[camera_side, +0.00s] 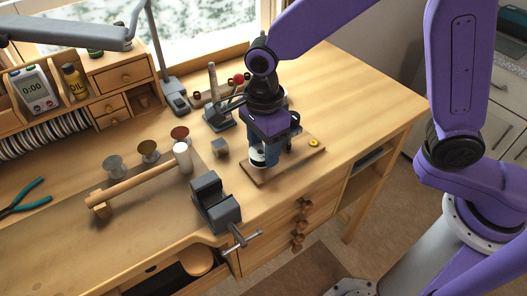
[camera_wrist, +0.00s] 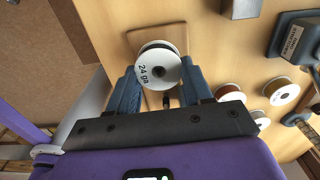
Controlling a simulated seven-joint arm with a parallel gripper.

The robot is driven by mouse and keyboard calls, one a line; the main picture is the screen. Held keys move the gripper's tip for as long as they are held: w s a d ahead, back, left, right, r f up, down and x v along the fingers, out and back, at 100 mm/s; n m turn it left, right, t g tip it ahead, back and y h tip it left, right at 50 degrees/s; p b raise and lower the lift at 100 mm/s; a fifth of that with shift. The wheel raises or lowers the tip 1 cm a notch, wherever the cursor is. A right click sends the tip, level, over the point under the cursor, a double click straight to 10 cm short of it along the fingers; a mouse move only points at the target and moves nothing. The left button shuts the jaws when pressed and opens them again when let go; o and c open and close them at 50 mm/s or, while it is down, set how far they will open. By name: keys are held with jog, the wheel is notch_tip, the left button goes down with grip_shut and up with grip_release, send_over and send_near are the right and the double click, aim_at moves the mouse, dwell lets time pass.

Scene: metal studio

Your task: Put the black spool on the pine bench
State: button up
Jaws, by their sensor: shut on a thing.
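The black spool (camera_wrist: 158,68), with a white "24 ga" face and a dark rim, is between the two blue fingers of my gripper (camera_wrist: 160,88) in the wrist view. My gripper is shut on it. In the side view the spool (camera_side: 257,163) shows low under my gripper (camera_side: 265,154), at the left part of a thin wooden board (camera_side: 300,158). The fingers partly hide it, and I cannot tell whether it touches the board. The board lies on the light wooden bench (camera_side: 345,95), near its front edge.
A grey vise (camera_side: 214,203) stands left of the board. A yellow ring (camera_side: 314,142) sits at the board's right end. The bench's right part is clear.

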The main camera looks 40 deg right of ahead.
jog(key=s+d+r, duration=0.9)
jog(key=s+r, duration=0.2)
jog(key=w+d+f, duration=0.1)
jog(key=w+d, duration=0.7)
jog(key=d, duration=0.4)
jog(key=w+f, duration=0.3)
jog(key=w, duration=0.1)
jog(key=w+a+f, duration=0.1)
jog(key=w+f, duration=0.2)
jog(key=w, duration=0.1)
jog(key=w+a+f, duration=0.1)
jog(key=w+f, duration=0.2)
jog(key=w, duration=0.1)
jog(key=shift+w+a, duration=0.2)
jog(key=shift+a, duration=0.05)
jog(key=shift+w+a+f, duration=0.1)
jog(key=shift+w+f, duration=0.4)
jog(key=shift+f, duration=1.6)
jog(key=shift+f, duration=0.2)
